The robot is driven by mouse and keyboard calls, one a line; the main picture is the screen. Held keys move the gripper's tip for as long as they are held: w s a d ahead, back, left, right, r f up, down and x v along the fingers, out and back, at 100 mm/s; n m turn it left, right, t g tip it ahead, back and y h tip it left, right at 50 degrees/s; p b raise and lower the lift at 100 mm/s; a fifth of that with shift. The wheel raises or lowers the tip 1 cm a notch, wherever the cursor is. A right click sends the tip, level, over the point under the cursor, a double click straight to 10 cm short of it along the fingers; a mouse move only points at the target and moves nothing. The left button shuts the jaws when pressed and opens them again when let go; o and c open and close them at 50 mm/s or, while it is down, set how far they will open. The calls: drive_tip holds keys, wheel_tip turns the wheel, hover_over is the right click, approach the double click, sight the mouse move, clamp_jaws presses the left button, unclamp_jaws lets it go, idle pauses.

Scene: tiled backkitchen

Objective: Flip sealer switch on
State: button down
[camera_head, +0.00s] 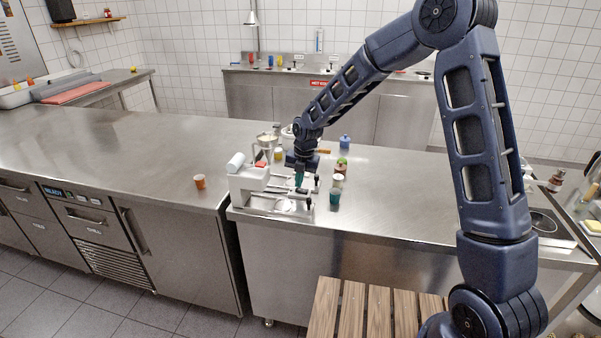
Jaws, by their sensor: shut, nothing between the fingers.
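The sealer (246,184) is a white machine with a white roll on its left end, standing at the front left corner of the steel counter. A small red part (260,164) shows on its top; I cannot tell whether it is the switch. My gripper (299,182) points down at the right part of the sealer. It is shut with nothing held. The fingertips are small here, and I cannot tell whether they touch the sealer. My arm comes down from the upper right.
A teal cup (335,197), a white-and-green cup (338,181) and a jar (342,164) stand close to the right of my gripper. A blue container (345,142) is behind. An orange cup (200,181) stands on the left counter. The counter (400,190) is clear further right. A slatted wooden surface (355,312) is in front.

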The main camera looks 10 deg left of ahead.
drive_tip(key=shift+f, duration=0.35)
drive_tip(key=shift+a+f+h, duration=0.25)
drive_tip(key=shift+h, duration=0.05)
drive_tip(key=shift+d, duration=0.2)
drive_tip(key=shift+d+r, duration=0.15)
drive_tip(key=shift+d, duration=0.5)
wheel_tip(320, 180, up, 14)
drive_tip(key=a, duration=0.2)
idle(0.6)
